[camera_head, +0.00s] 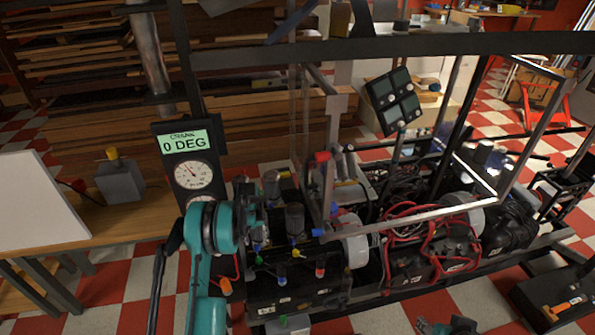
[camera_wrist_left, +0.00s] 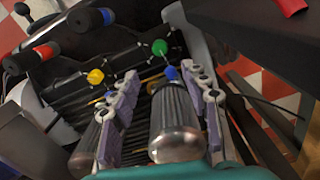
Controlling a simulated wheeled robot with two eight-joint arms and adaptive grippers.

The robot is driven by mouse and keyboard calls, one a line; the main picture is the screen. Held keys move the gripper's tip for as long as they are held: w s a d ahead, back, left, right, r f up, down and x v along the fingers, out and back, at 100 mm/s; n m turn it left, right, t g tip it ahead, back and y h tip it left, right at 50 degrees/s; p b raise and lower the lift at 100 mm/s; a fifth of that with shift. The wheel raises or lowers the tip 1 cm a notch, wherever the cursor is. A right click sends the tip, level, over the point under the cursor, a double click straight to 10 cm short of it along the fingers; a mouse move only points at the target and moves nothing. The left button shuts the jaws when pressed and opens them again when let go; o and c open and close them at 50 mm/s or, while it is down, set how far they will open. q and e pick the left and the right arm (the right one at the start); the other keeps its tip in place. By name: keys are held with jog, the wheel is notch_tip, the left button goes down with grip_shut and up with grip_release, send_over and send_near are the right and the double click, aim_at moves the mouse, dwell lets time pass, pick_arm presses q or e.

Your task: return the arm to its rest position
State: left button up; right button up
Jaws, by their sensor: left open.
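My left arm (camera_head: 203,265) is teal and rises from the bottom of the head view to the machine. Its gripper (camera_head: 256,210) is at the near left part of the machine, small and partly lost among dark parts. In the left wrist view the two grey-purple fingers (camera_wrist_left: 164,80) are apart. A dark ribbed cylinder with a metal end (camera_wrist_left: 174,122) shows between them; I cannot tell whether they touch it. A teal and dark part at the bottom edge of the head view (camera_head: 450,326) looks like my right gripper, mostly cut off.
The gauge panel (camera_head: 187,160) reads 0 DEG, just behind my left arm. A dark frame bar (camera_head: 390,47) and a clear guard frame (camera_head: 420,214) surround the machine. Red cables (camera_head: 425,235) hang at its right. A wooden bench (camera_head: 125,222) stands at left. Green, blue and yellow knobs (camera_wrist_left: 95,77) sit close to the fingers.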

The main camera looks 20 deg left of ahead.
pick_arm(q)
jog(key=shift+r, duration=0.1)
jog(key=s+d+r+m+t, duration=0.1)
jog(key=s+d+r, duration=0.25)
jog(key=r, duration=0.45)
jog(key=s+d+r+t, duration=0.15)
jog(key=d+r, duration=0.25)
jog(key=r, duration=0.4)
jog(key=s+d+r+m+t, duration=0.1)
jog(key=s+d+r, duration=0.25)
jog(key=r, duration=0.45)
jog(key=s+d+r+t, duration=0.1)
jog(key=s+d, duration=0.2)
jog(key=s, duration=0.3)
jog(key=s+d+r+m+t, duration=0.1)
jog(key=s+d+r, duration=0.1)
jog(key=s+d, duration=0.2)
jog(key=s+d+r+m+t, duration=0.1)
jog(key=s+d, duration=0.2)
jog(key=s, duration=0.7)
jog(key=shift+s+d+r+t, duration=0.25)
jog(key=shift+d+r+t, duration=0.05)
jog(key=shift+d+t, duration=0.05)
jog(key=shift+c, duration=0.3)
